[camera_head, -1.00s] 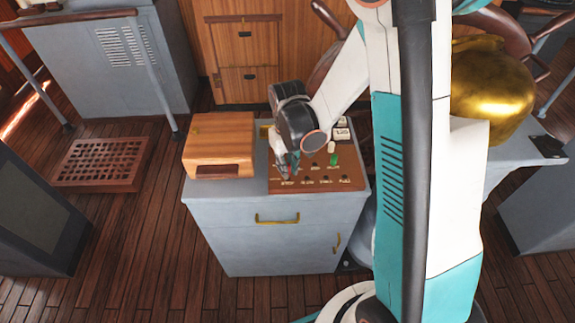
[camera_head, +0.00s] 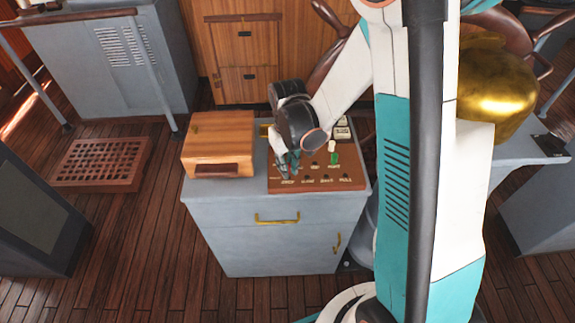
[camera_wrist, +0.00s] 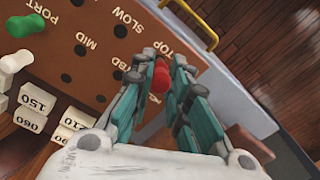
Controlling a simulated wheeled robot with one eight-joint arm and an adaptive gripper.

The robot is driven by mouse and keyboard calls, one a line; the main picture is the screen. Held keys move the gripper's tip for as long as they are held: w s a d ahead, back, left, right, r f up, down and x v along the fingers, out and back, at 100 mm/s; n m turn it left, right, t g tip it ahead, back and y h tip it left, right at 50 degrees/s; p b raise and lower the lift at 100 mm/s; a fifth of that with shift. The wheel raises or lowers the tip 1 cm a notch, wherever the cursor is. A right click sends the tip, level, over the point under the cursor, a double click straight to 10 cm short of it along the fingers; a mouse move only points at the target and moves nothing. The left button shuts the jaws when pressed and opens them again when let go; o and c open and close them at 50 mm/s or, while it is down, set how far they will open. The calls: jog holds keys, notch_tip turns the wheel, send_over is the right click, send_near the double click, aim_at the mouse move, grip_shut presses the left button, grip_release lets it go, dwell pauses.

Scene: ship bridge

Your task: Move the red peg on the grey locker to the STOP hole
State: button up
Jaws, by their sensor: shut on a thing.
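The red peg (camera_wrist: 161,75) shows between my fingertips in the wrist view. My gripper (camera_head: 287,170) is shut on it at the front left of the brown peg board (camera_head: 335,183), on top of the grey locker (camera_head: 228,211). In the wrist view, my gripper (camera_wrist: 159,70) is beside the partly covered STOP label (camera_wrist: 164,47). My fingers and the peg hide the STOP hole, so I cannot tell whether the peg's lower end is in it or above it. In the head view my gripper hides the peg.
A green peg (camera_head: 334,158) and a white peg (camera_head: 331,146) stand on the board's right half. Small numbered blocks (camera_wrist: 38,99) lie behind them. A wooden box (camera_head: 222,140) stands left of the board.

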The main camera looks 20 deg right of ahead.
jog(key=shift+f, duration=0.25)
jog(key=shift+f+b, duration=0.3)
jog(key=shift+b, duration=0.25)
jog(key=shift+f+b, duration=0.55)
jog(key=shift+b, duration=0.1)
dwell(0.4)
jog(key=o, duration=0.8)
jog(key=shift+r+p, duration=2.2)
jog(key=shift+r, duration=1.35)
